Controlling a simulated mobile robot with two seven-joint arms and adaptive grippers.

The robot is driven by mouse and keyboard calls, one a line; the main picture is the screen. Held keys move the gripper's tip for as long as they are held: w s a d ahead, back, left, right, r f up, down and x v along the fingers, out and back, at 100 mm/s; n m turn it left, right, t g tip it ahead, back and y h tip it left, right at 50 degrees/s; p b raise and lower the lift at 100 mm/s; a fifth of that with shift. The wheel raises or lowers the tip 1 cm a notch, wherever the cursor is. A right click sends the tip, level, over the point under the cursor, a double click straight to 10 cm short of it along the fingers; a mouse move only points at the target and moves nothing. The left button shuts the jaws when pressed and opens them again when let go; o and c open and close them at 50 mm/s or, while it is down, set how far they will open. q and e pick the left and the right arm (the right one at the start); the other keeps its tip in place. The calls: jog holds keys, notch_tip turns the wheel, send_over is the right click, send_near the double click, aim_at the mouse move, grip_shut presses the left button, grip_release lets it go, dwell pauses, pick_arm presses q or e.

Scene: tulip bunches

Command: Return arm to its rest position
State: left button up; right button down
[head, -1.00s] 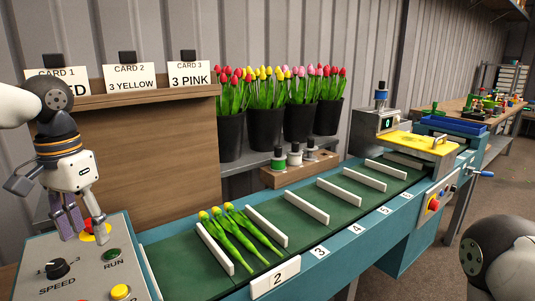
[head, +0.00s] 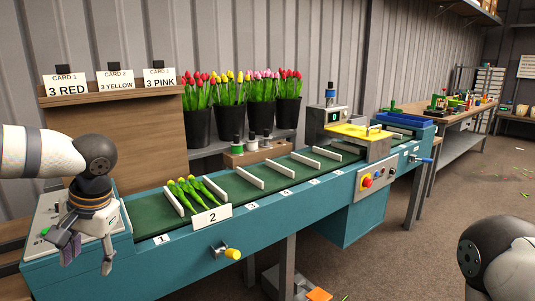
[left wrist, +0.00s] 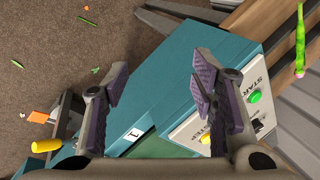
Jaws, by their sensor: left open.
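My left gripper (head: 88,256) hangs open and empty in the head view, in front of the control panel (head: 45,220) at the conveyor's left end. In the left wrist view its two purple fingers (left wrist: 158,88) are spread apart. The conveyor's teal side and the panel with a green button (left wrist: 255,97) show beyond them. Several yellow tulips (head: 196,189) lie on the green belt (head: 150,211) between white dividers, by the "2" plate (head: 212,217). At the lower right a rounded dark and white part of my right arm shows, but its gripper does not.
Card signs (head: 115,79) stand on a wooden shelf at the left. Black buckets (head: 229,123) of tulips stand behind the belt. A yellow-topped machine (head: 355,132) sits farther along it. A yellow-ended crank (head: 232,253) sticks out from the front. Open floor (head: 455,200) lies at the right.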

pick_arm(q)
notch_tip(320, 180, down, 12)
jog(key=w+t+y, duration=0.2)
jog(key=t+y, duration=0.1)
jog(key=s+d+f+t+h, duration=0.1)
jog(key=s+d+f+h, duration=0.1)
jog(key=s+d+f, duration=0.65)
jog(key=s+d+f+g+h, duration=0.1)
jog(key=s+f+g, duration=0.1)
jog(key=s, duration=0.6)
jog(key=s+d+f+g+h, duration=0.2)
jog(key=s+f, duration=0.1)
jog(key=s, duration=0.6)
jog(key=s+d+f+g+h, duration=0.1)
jog(key=s+f+h, duration=0.1)
jog(key=s, duration=0.6)
jog(key=shift+s+d+f+n+g, duration=0.2)
jog(key=shift+f+n+g, duration=0.1)
jog(key=shift+g, duration=0.1)
